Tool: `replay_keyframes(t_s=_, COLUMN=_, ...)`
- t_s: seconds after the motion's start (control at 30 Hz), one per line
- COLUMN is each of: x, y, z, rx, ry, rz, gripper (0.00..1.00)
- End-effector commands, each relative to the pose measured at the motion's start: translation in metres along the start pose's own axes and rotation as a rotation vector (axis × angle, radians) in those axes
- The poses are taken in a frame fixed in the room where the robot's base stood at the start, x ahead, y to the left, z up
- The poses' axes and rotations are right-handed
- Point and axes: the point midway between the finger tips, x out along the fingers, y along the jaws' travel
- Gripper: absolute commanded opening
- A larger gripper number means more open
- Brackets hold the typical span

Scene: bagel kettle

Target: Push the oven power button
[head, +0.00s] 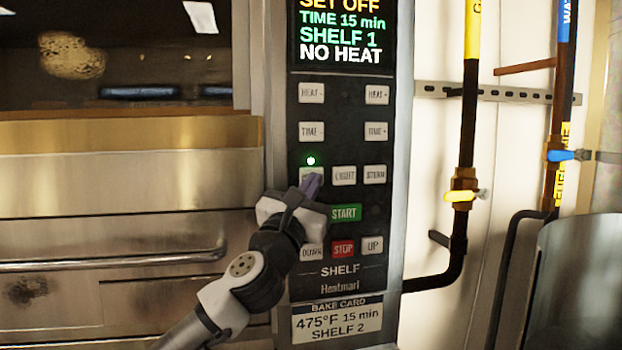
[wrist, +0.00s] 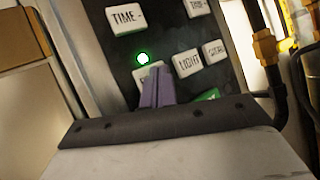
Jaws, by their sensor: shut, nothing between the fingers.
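The oven's control panel (head: 343,140) fills the middle of the head view, with a lit display (head: 342,35) reading "SET OFF, TIME 15 min, SHELF 1, NO HEAT". A white button (head: 306,174) sits at the left of the row with LIGHT and STEAM, under a lit green light (head: 311,160). Its label is mostly hidden by my gripper. My gripper (head: 314,181) is shut and empty, its fingertips in front of this button. In the wrist view the fingertips (wrist: 157,80) overlap the button (wrist: 146,73); I cannot tell whether they touch it.
The LIGHT button (head: 344,175) is close to the right of my fingertips. The green START button (head: 345,213) and red STOP button (head: 343,248) are lower. Oven handle (head: 110,260) is at left. Pipes with a yellow valve (head: 462,195) and blue valve (head: 568,155) stand at right.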

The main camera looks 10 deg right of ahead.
Motion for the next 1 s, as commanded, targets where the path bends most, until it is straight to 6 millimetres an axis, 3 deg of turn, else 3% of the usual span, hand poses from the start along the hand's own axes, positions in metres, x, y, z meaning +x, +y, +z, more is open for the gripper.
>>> replay_keyframes(t_s=1.0, x=-0.0036, y=-0.0032, z=0.0023, rx=0.002, ry=0.000, rz=-0.001, gripper=0.00)
